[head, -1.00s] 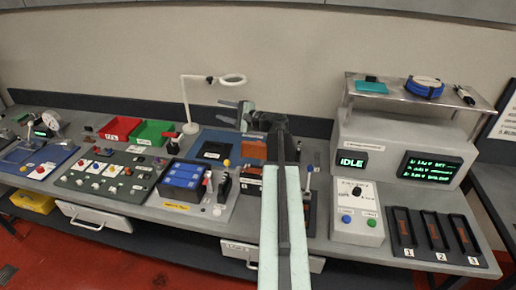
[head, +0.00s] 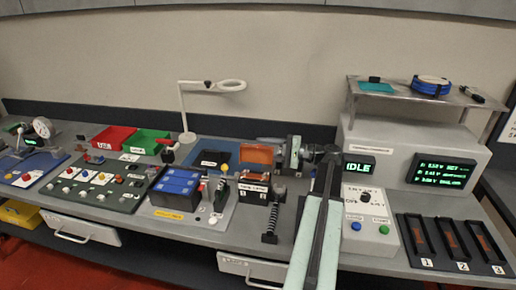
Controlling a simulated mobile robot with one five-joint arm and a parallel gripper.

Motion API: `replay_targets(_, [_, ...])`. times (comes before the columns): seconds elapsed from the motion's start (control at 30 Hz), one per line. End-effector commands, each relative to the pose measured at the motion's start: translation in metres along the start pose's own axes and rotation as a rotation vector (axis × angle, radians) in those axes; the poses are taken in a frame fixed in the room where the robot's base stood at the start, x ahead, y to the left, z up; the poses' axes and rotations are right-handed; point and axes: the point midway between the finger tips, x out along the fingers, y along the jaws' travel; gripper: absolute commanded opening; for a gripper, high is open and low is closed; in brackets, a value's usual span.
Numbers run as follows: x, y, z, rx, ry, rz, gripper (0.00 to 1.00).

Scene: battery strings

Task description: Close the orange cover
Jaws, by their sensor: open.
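The orange cover (head: 256,153) is a flat, see-through orange panel that stands raised behind a black box (head: 258,189) with a pale label, in the middle of the bench. My gripper (head: 275,143) is at the right end of the cover, pointing left. One grey finger shows above and behind the cover's top right corner; the other is hard to make out. The gripper is open and holds nothing that I can see. Whether a finger touches the cover cannot be told.
A blue battery block (head: 177,188) stands left of the black box. A black spring-like post (head: 271,226) stands in front. The grey console (head: 370,222) with its IDLE display is close on the right of my arm.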

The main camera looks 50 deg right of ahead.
Motion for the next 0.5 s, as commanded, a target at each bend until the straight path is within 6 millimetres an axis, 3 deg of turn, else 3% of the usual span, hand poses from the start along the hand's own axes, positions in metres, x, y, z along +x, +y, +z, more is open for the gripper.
replay_targets(0.2, [0.025,0.000,0.000,0.000,0.000,0.000,0.45])
replay_targets(0.47, [0.027,0.000,0.000,0.000,-0.001,0.000,0.45])
replay_targets(0.5, [0.027,0.000,0.000,0.000,-0.001,0.000,0.34])
